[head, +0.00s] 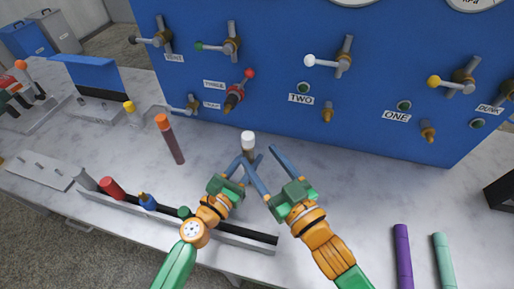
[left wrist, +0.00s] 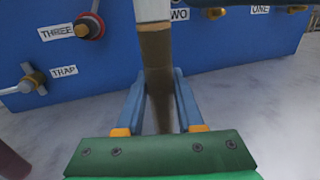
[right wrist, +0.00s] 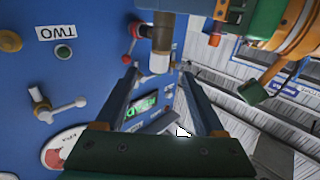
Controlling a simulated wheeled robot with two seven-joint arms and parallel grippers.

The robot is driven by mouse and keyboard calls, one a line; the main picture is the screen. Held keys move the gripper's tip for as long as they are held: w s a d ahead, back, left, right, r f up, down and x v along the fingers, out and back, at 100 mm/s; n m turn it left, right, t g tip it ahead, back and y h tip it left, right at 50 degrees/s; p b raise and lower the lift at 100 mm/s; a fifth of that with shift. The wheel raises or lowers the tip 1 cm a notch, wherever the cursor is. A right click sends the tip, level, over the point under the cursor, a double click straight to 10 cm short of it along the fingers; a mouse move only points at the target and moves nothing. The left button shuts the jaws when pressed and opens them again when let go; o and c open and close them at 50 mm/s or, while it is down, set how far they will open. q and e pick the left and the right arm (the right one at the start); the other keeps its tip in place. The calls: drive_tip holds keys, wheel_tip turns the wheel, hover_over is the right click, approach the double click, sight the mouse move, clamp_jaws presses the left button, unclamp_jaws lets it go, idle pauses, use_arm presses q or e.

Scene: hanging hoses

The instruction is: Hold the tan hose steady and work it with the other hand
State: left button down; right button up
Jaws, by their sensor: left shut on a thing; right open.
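The tan hose (left wrist: 155,48) is a brown tube with a white end. In the left wrist view it stands between the fingers of my left gripper (left wrist: 160,76), which is shut on it. In the head view its white end (head: 248,138) points up above the fingers, and most of its body is hidden by my grippers. My right gripper (head: 257,154) is open and empty, its fingers close to the hose just right of my left gripper. In the right wrist view the white end (right wrist: 159,63) shows near the open fingertips; I cannot tell whether they touch it.
A blue panel (head: 280,110) with several valves and labelled ports stands behind. An orange-ended hose (head: 170,140) stands to the left. A dark rack (head: 262,237) with several hose ends lies in front. Purple (head: 403,256) and mint (head: 443,260) hoses are at the right. The middle-right table is clear.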

drive_tip(key=x, duration=1)
drive_tip(key=shift+w, duration=0.15)
clamp_jaws()
